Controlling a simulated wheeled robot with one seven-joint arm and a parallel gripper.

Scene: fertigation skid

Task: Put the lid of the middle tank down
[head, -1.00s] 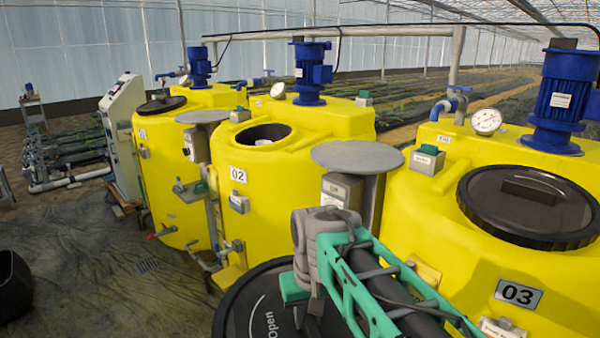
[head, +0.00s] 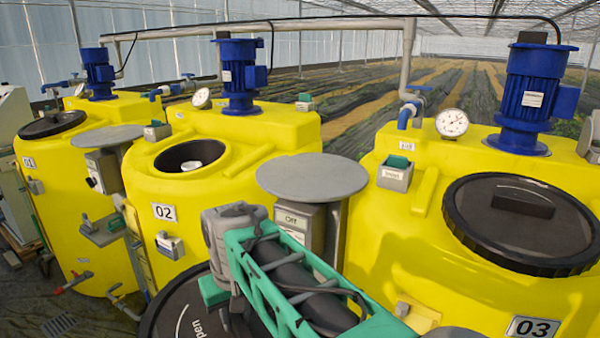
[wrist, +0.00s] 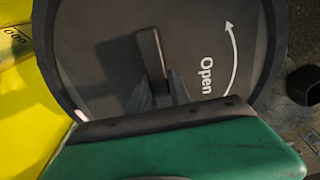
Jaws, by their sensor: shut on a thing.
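The middle tank (head: 215,195), yellow and marked 02, stands with its round top opening (head: 190,156) uncovered. A black round lid (head: 180,308) with an arrow and the word "Open" is held in front of that tank, low in the head view and partly hidden by my arm. In the wrist view the lid (wrist: 100,50) fills most of the picture. My gripper (wrist: 160,92) is shut on the lid's raised bar handle (wrist: 150,55). The fingertips are hidden behind my arm in the head view.
Tank 03 (head: 400,250) at right and tank 01 (head: 60,175) at left have black lids on. A round grey stand plate (head: 312,177) is between tanks 02 and 03, and another (head: 110,137) is between 01 and 02. Blue motors (head: 238,80) rise behind the openings.

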